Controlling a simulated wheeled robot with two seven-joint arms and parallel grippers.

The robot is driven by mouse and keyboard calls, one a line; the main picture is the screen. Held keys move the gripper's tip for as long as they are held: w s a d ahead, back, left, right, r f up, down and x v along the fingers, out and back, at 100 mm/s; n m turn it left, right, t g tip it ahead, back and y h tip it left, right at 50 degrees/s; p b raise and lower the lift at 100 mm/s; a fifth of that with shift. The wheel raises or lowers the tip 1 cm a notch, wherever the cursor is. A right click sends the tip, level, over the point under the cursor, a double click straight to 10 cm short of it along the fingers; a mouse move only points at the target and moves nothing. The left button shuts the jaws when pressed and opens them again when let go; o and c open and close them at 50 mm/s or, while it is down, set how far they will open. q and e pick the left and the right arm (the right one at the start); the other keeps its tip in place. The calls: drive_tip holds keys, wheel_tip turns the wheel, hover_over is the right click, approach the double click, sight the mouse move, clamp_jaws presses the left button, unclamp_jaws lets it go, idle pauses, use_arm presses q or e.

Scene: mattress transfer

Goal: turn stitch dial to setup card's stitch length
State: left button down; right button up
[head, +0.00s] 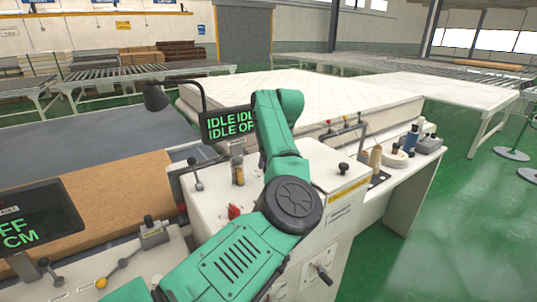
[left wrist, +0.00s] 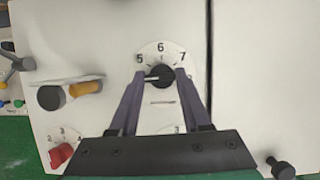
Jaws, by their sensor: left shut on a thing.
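In the left wrist view, the stitch dial is a round black knob (left wrist: 161,77) on a white numbered plate (left wrist: 149,49). The numerals 5, 6 and 7 show around its upper side. A pale line on the knob lies roughly level and reaches left, below the 5. My left gripper (left wrist: 160,84) is shut on the knob, one purple finger on each side. In the head view my left arm covers the dial and the gripper. I cannot make out a readable setup card. My right gripper is in neither view.
A red knob (left wrist: 61,153) with its own numbers sits at the lower left of the panel. In the head view a display (head: 229,122) reads IDLE, and another screen (head: 38,218) stands at the left. A white mattress (head: 335,92) lies behind the machine.

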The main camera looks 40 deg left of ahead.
use_arm(q)
drive_tip(key=shift+n+g+p, duration=0.4)
drive_tip(key=shift+n+p, duration=0.25)
drive_tip(key=shift+n, duration=0.25)
drive_tip(key=shift+c, duration=1.8)
unclamp_jaws()
drive_tip(key=shift+w+d+r, duration=0.1)
drive_tip(key=shift+r, duration=0.2)
drive_tip(key=v, duration=1.3)
drive_tip(key=shift+d+r, duration=0.15)
drive_tip(key=shift+r, duration=0.25)
